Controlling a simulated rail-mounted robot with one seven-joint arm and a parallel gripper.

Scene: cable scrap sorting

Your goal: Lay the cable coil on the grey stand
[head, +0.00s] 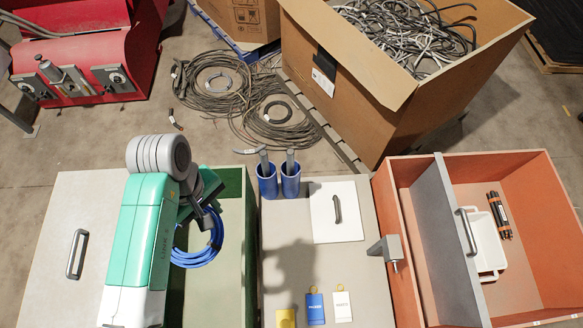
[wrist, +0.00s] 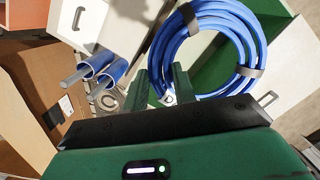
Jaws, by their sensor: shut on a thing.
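The blue cable coil (head: 196,262) hangs from my gripper (head: 201,212) over the open green bin in the head view. In the wrist view the coil (wrist: 172,42) is a ring of several turns with grey ties, and its near edge lies between the fingers of my gripper (wrist: 160,88). My gripper is shut on the coil. A pale grey worktop (head: 282,262) lies right of the green bin; I cannot tell if it is the stand that is meant.
The orange bin (head: 405,262) is at right, the green bin (head: 234,185) at left.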

